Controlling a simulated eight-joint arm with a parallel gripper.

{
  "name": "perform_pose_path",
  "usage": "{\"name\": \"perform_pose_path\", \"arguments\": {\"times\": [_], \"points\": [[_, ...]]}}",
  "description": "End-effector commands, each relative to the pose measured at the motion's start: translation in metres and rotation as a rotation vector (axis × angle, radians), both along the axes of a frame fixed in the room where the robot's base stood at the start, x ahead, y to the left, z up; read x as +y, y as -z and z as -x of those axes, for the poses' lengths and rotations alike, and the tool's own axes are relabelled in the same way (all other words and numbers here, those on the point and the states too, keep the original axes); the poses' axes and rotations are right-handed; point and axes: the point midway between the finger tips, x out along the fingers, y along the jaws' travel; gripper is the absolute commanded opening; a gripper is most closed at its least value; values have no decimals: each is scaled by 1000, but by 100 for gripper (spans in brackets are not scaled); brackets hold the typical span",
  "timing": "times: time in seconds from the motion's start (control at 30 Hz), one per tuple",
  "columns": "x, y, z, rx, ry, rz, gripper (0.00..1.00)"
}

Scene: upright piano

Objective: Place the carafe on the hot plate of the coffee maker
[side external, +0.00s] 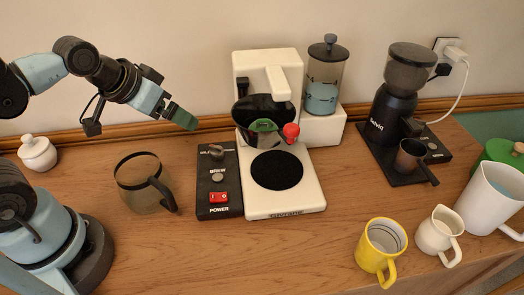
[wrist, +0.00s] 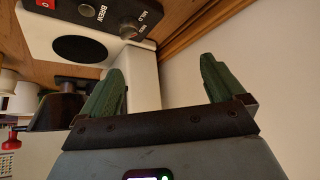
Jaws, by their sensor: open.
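The carafe (side external: 140,190) is brownish glass with a dark rim and dark handle. It stands upright on the wooden counter, left of the coffee maker (side external: 312,200). The round black hot plate (side external: 277,170) on the white base is bare; it also shows in the wrist view (wrist: 78,48). A dark filter basket with a red knob hangs above the plate. My gripper (side external: 183,118), with green fingers, is in the air above and behind the carafe, apart from it. In the wrist view my gripper (wrist: 163,66) is open and empty. The carafe does not show there.
A control panel with a red power switch (side external: 219,197) lies between carafe and hot plate. A yellow mug (side external: 372,262), cream pitcher (side external: 432,236) and white jug (side external: 488,200) stand front right. A black grinder (side external: 393,110) is behind them. A white lidded jar (side external: 38,153) is far left.

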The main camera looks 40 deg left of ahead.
Motion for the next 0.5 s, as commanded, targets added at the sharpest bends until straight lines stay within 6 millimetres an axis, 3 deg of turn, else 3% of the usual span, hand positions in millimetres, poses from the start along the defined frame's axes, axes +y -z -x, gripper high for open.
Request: {"name": "perform_pose_path", "arguments": {"times": [0.3,0.37,0.5], "points": [[-5,0,3,27,4,8,96],[-13,0,10,77,13,19,96],[-40,-4,41,283,28,45,96]]}}
